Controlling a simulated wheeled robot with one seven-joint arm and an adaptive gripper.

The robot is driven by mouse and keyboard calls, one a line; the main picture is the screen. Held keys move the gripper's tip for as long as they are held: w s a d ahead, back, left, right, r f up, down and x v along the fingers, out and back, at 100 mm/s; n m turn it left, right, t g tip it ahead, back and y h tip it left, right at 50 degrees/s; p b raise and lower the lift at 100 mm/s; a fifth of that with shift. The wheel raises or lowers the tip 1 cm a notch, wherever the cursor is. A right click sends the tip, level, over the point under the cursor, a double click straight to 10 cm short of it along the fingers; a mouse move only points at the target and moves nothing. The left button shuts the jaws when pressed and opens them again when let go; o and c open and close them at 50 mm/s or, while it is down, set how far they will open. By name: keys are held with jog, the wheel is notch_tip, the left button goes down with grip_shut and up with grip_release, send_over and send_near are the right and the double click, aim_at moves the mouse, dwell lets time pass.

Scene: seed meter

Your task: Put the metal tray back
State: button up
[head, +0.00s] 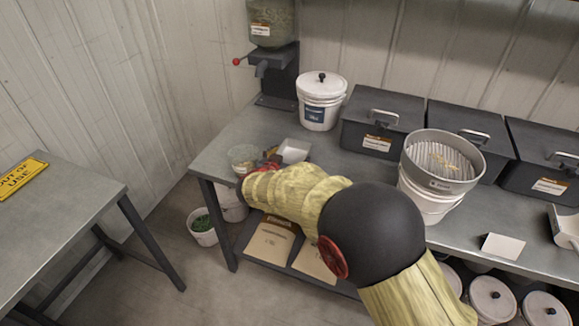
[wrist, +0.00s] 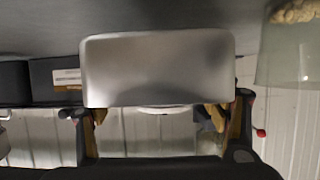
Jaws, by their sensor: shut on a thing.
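The metal tray (head: 293,151) is a small, shallow, pale-grey tray at the left end of the long workbench (head: 240,130). In the wrist view the tray (wrist: 158,68) fills the upper middle, its near edge between my fingers. My gripper (wrist: 162,118) is shut on that edge. In the head view my gripper (head: 270,163) is at the bench's front left edge, partly hidden behind my yellow-sleeved arm. I cannot tell whether the tray touches the bench top.
A clear container (head: 243,155) stands just left of the tray; it also shows in the wrist view (wrist: 285,55). Behind are a dispenser (head: 275,70) and a lidded white bucket (head: 320,100). Black bins (head: 380,120) and a sieve on a bucket (head: 440,165) stand to the right.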

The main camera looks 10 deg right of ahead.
aim_at(290, 160)
jog(key=shift+w+f+b, duration=0.15)
jog(key=shift+f+b, duration=0.2)
jog(key=shift+f, duration=0.55)
jog(key=shift+w+f+b, duration=0.1)
jog(key=shift+f+b, duration=0.25)
jog(key=shift+f, duration=0.55)
jog(key=shift+f+b, duration=0.2)
jog(key=shift+b, duration=0.15)
jog(key=o, duration=1.2)
jog(key=shift+c, duration=0.2)
jog(key=shift+o, duration=0.2)
jog(key=shift+r, duration=0.1)
